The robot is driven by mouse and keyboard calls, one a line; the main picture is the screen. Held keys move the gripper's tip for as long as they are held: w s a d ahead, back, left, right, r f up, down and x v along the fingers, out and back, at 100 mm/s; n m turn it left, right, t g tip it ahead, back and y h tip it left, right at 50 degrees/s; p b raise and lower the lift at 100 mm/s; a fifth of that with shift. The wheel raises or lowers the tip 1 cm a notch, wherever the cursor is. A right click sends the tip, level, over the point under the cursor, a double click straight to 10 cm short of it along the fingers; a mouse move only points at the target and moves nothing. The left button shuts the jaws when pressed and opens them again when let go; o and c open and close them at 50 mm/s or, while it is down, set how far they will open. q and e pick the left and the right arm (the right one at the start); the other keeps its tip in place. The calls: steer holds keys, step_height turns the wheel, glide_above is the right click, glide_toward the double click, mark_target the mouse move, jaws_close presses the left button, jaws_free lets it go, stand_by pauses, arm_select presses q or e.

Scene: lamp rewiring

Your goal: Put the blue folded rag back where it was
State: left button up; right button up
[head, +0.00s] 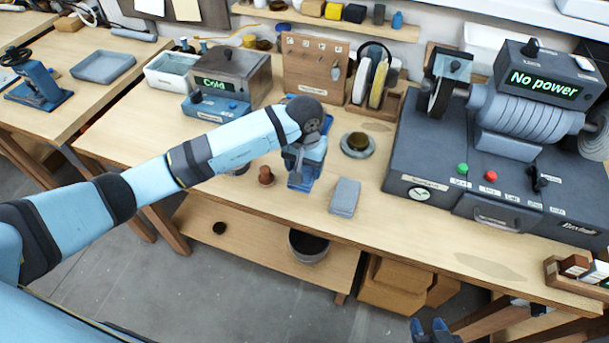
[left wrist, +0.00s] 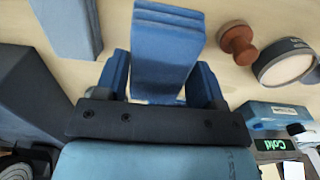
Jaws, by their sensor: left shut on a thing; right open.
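The blue folded rag (left wrist: 168,48) is between the two blue fingers of my left gripper (left wrist: 162,88) in the left wrist view. The gripper is shut on it, and the rag's layered end sticks out past the fingers. In the head view my left gripper (head: 303,172) points down over the middle of the workbench, and the arm and fingers hide much of the rag. I cannot tell whether the rag touches the bench top. My right gripper (head: 432,330) is open and empty at the bottom edge, low in front of the bench.
A grey block (head: 345,197) lies right of the left gripper, and a brown knobbed piece (head: 265,176) stands left. A round dish (head: 358,144) is behind. The "Cold" unit (head: 228,82) and the large "No power" machine (head: 500,130) flank the area. The bench front has bare patches.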

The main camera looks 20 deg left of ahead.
arm_select(q)
step_height(320, 180, down, 5)
steer(key=shift+f+p, duration=0.1)
steer(key=shift+p, duration=0.25)
steer(key=shift+f, duration=0.2)
steer(key=o, duration=0.9)
steer(key=shift+r, duration=0.1)
